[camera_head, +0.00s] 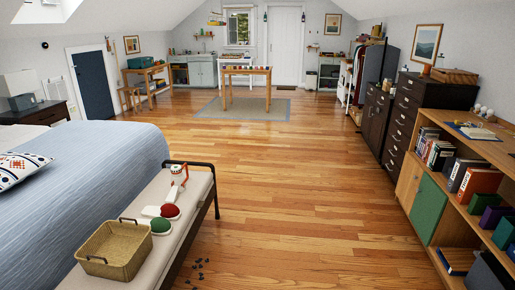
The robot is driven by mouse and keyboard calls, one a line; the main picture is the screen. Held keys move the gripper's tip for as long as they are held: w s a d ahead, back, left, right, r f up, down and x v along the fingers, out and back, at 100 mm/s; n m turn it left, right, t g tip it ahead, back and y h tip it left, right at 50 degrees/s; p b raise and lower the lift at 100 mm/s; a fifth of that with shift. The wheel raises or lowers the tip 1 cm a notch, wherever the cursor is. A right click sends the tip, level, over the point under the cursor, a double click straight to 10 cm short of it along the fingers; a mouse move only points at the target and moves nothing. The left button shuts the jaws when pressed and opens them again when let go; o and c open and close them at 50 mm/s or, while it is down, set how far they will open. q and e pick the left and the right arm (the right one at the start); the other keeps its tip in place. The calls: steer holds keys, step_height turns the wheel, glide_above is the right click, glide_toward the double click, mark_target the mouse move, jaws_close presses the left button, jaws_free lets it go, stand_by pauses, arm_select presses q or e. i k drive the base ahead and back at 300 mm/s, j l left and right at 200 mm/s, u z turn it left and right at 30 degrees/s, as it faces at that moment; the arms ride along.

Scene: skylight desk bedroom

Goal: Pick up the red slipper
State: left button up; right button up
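A red slipper (170,211) with a pale part at its left lies on the bench (197,208) at the foot of the bed, left of the picture's centre. A similar green slipper (160,226) with a pale part lies just in front of it, close beside it. Both are small in the view, so I cannot tell whether they touch. Neither of my grippers is in view.
A woven basket (116,248) stands on the bench's near end; a small red-and-white item (178,171) is at its far end. The bed (85,185) is left. Small dark pieces lie on the floor (290,200). A bookshelf (470,180) lines the right; the middle floor is clear.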

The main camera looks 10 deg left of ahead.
mark_target(168, 211)
steer(key=i+u, duration=0.1)
steer(key=i, duration=0.75)
steer(key=i+l, duration=0.15)
steer(key=i, duration=0.65)
steer(key=u, duration=0.05)
